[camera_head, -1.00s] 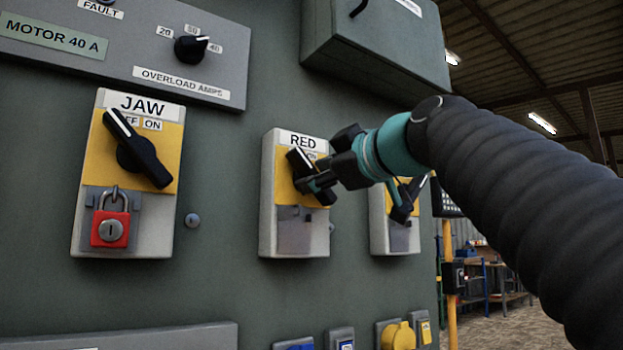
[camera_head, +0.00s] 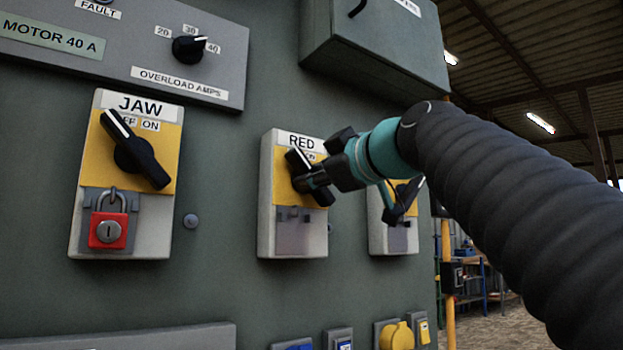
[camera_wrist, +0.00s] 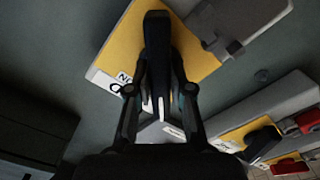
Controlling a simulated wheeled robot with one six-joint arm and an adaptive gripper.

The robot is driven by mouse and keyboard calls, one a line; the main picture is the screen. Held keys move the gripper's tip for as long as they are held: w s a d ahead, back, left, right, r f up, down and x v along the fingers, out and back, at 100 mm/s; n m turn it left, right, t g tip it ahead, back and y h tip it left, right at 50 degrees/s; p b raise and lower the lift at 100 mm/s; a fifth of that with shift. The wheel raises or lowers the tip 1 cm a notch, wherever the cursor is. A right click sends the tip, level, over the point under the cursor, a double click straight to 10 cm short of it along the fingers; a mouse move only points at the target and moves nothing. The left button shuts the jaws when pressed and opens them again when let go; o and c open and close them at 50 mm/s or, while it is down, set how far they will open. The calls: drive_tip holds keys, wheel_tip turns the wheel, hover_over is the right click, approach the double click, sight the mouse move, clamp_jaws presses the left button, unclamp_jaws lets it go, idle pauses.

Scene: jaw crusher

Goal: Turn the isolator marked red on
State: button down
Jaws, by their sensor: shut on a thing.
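The isolator marked RED (camera_head: 291,235) is a grey box with a yellow upper plate on the green panel in the head view. Its black rotary handle (camera_head: 297,163) points to the upper left, on a slant. My gripper (camera_head: 305,182) is at the handle from the right, its jaws shut on it. In the wrist view the handle (camera_wrist: 157,50) lies between my two fingers (camera_wrist: 160,95), and the yellow plate (camera_wrist: 118,48) is behind it. The gripper hides part of the ON/OFF marking.
The JAW isolator (camera_head: 153,215) is at the left, with a red padlock (camera_head: 108,231) below its black handle. A third isolator (camera_head: 390,238) stands close on the right, partly behind my arm. A grey box (camera_head: 375,55) juts out above. Sockets with a yellow cover (camera_head: 397,336) are below.

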drive_tip(key=m, duration=0.4)
drive_tip(key=m+p, duration=0.1)
drive_tip(key=m, duration=0.3)
drive_tip(key=shift+m, duration=0.3)
drive_tip(key=m+p, duration=0.1)
drive_tip(key=m, duration=0.3)
drive_tip(key=shift+m, duration=0.3)
drive_tip(key=shift+m+p, duration=0.9)
drive_tip(key=shift+m, duration=1.3)
drive_tip(key=shift+f, duration=0.1)
drive_tip(key=c, duration=1)
unclamp_jaws()
drive_tip(key=shift+c, duration=0.2)
